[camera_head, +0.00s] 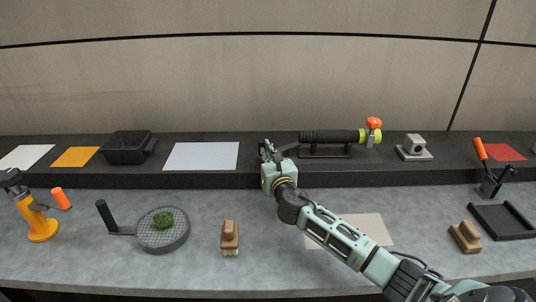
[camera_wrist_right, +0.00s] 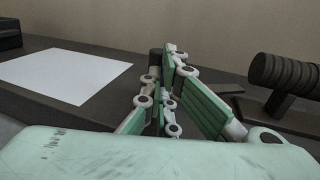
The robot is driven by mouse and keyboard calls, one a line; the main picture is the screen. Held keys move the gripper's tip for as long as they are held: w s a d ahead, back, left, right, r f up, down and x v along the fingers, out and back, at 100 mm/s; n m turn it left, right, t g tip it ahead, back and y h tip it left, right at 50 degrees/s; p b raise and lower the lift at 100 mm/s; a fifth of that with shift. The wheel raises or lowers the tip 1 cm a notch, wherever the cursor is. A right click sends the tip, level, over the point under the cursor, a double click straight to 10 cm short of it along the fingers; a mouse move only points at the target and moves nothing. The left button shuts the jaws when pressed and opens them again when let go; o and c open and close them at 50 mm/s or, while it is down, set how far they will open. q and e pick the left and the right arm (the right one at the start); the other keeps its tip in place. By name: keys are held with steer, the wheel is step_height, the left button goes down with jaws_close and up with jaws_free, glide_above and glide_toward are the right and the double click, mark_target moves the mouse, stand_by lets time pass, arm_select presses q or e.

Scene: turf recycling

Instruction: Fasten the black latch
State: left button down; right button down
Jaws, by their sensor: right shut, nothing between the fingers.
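My right gripper (camera_head: 265,150) is at the front of the raised dark shelf, left of a black ribbed cylinder (camera_head: 328,136) on a stand. In the right wrist view its fingers (camera_wrist_right: 168,75) are shut with nothing between them. The black cylinder shows at the right edge of that view (camera_wrist_right: 285,72), apart from the fingers. A flat dark piece (camera_head: 287,147) lies between the gripper and the cylinder; I cannot tell whether it is the black latch. A small dark upright part (camera_wrist_right: 155,57) shows just behind the fingers, partly hidden. My left gripper is not in view.
On the shelf are a white sheet (camera_head: 201,156), a black bin (camera_head: 127,148) and a grey block (camera_head: 414,148). An orange knob (camera_head: 374,123) tops the cylinder's right end. A round sieve (camera_head: 163,240) and a brush (camera_head: 230,238) lie on the grey counter, with bare room between them.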

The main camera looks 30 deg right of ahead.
steer(key=shift+w+a+h, duration=0.1)
steer(key=shift+w+h, duration=0.05)
steer(key=shift+h, duration=0.15)
steer(key=shift+w+a+m+g+h, duration=0.15)
steer(key=shift+w+m+g+h, duration=0.25)
steer(key=shift+m+h, duration=0.25)
steer(key=shift+w+a+m+g+h, duration=0.15)
steer(key=shift+w+m+g+h, duration=0.25)
steer(key=shift+m+h, duration=0.4)
steer(key=shift+w+a+m+g+h, duration=0.1)
steer(key=shift+w+m+g+h, duration=0.65)
steer(key=shift+h, duration=0.5)
steer(key=shift+w, duration=0.35)
